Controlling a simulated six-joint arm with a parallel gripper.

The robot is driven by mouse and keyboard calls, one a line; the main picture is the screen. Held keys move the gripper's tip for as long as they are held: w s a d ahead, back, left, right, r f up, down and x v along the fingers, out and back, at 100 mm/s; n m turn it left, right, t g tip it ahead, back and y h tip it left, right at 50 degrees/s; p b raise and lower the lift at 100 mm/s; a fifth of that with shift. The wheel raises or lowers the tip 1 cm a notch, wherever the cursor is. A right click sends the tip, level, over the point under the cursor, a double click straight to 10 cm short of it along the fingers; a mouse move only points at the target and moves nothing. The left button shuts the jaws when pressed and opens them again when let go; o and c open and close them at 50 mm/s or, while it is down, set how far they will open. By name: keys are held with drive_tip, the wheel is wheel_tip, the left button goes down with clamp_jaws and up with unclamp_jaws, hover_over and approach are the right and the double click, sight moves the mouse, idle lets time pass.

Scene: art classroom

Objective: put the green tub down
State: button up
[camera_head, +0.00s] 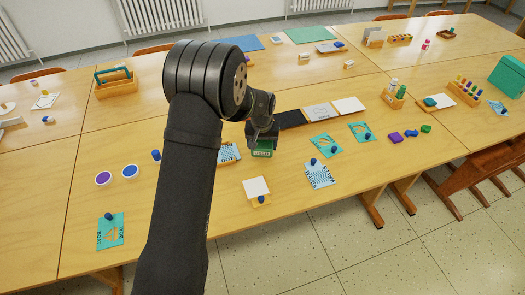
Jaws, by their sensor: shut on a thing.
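The green tub (263,153) is a small dark green block-like container with a pale label on its front. My gripper (263,139) is shut on it from above, near the middle of the wooden table (221,189). The fingers and the tub's top are partly hidden by my wrist. I cannot tell whether the tub's base touches the tabletop.
Bare table lies between these.

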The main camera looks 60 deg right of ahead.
drive_tip(key=shift+f, duration=1.9)
drive_tip(key=shift+f, duration=0.1)
drive_tip(key=o, duration=1)
drive_tip(key=shift+o, duration=0.4)
wheel_tip(320, 180, up, 12)
drive_tip(key=a, duration=0.1)
drive_tip(key=shift+s+a, duration=0.2)
drive_tip(key=shift+s, duration=0.1)
